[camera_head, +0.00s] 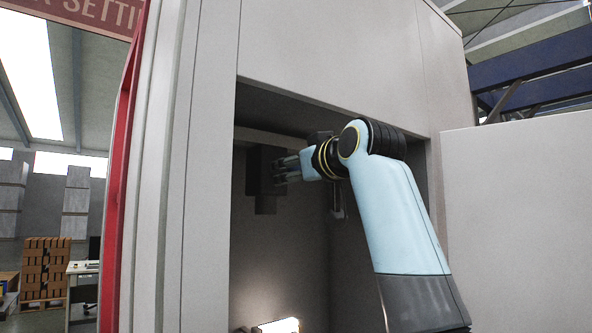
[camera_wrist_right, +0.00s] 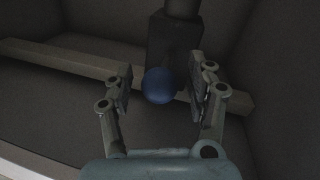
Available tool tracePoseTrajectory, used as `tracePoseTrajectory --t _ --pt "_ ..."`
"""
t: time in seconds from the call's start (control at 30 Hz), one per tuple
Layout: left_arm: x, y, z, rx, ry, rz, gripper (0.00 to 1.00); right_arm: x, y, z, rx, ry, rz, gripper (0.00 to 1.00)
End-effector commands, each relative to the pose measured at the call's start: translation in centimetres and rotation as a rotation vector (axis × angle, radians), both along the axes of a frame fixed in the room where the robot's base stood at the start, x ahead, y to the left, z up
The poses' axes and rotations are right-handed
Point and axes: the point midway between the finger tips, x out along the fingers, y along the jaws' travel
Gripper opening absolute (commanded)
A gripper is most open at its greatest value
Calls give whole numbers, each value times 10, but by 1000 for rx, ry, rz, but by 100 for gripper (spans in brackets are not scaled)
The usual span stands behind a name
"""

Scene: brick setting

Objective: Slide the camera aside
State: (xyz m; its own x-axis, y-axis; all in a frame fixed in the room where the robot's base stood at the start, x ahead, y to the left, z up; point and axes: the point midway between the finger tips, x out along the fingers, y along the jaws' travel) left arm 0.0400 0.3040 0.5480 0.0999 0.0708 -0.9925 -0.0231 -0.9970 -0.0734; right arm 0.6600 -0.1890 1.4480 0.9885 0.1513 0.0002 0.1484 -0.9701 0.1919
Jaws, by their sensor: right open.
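The camera (camera_head: 264,178) is a dark, boxy unit hanging inside the recess of the light grey machine, at its upper left. In the right wrist view the camera (camera_wrist_right: 172,48) is a dark block with a round blue lens (camera_wrist_right: 158,86). My right gripper (camera_head: 284,170) reaches into the recess and is right beside the camera. In the wrist view my right gripper (camera_wrist_right: 160,88) is open, with one finger on each side of the lens. I cannot tell whether the fingers touch the camera. My left gripper is not in view.
The recess wall (camera_head: 212,200) bounds the opening on the left, and a panel (camera_head: 340,50) closes it above. A pale beam (camera_wrist_right: 65,60) crosses behind the camera. A lit lamp (camera_head: 277,326) sits low in the recess. The space below the camera looks free.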

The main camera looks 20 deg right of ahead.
Motion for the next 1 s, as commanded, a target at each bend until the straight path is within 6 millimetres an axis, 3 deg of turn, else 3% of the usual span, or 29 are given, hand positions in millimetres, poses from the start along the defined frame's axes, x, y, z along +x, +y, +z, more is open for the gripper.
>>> tracePoseTrajectory --t 0.1,0.53,1.0 --pt "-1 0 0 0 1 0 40 0 0 0 0 0 0 56" --pt "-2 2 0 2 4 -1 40 0 0 0 0 1 0 0" --pt "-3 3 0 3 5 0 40 0 -1 -1 0 3 0 0"
